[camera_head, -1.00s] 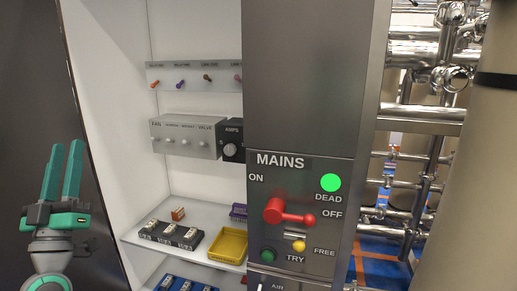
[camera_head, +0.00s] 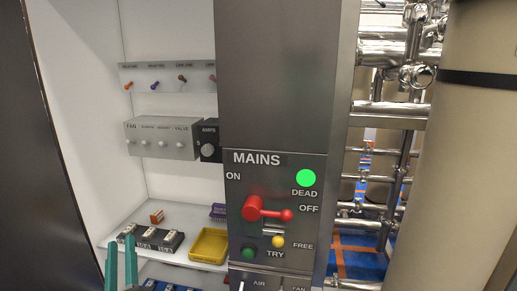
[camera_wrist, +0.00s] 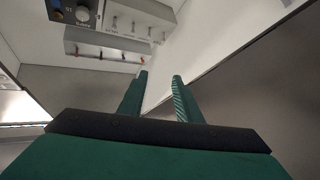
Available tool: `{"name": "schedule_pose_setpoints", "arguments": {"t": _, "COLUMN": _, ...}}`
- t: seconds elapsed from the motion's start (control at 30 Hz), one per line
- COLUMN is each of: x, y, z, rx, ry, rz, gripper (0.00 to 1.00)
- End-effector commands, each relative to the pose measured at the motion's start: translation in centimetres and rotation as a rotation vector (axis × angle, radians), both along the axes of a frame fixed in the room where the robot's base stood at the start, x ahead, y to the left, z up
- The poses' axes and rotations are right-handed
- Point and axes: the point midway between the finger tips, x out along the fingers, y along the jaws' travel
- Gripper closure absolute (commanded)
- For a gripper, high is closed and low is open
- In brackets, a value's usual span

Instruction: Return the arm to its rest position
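My gripper (camera_head: 121,268) shows at the lower left in the head view, its two green fingers pointing up in front of the cabinet's lower shelf. In the wrist view my gripper (camera_wrist: 160,88) has its two fingers apart with nothing between them. Past the fingertips are the white cabinet wall and its edge. The rest of my arm is out of view below the head picture.
The steel mains panel (camera_head: 275,215) has a red handle (camera_head: 254,208) pointing toward OFF and a lit green lamp (camera_head: 306,178). The shelf holds a yellow tray (camera_head: 209,246) and a black fuse block (camera_head: 150,238). Steel pipes (camera_head: 390,107) stand at right.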

Motion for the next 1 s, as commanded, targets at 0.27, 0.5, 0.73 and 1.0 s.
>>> {"name": "schedule_pose_setpoints", "arguments": {"t": 0.27, "x": -1.5, "y": -8.4, "z": -11.9, "rx": -0.058, "ry": 0.157, "rz": -0.011, "gripper": 0.69}}
{"name": "schedule_pose_setpoints", "arguments": {"t": 0.5, "x": -5.2, "y": -15.6, "z": -19.7, "rx": -0.068, "ry": 0.292, "rz": -0.030, "gripper": 0.69}}
{"name": "schedule_pose_setpoints", "arguments": {"t": 0.73, "x": -10.4, "y": -22.2, "z": -25.3, "rx": -0.046, "ry": 0.422, "rz": -0.063, "gripper": 0.69}}
{"name": "schedule_pose_setpoints", "arguments": {"t": 1.0, "x": -17.8, "y": -28.7, "z": -29.4, "rx": 0.016, "ry": 0.565, "rz": -0.120, "gripper": 0.69}}
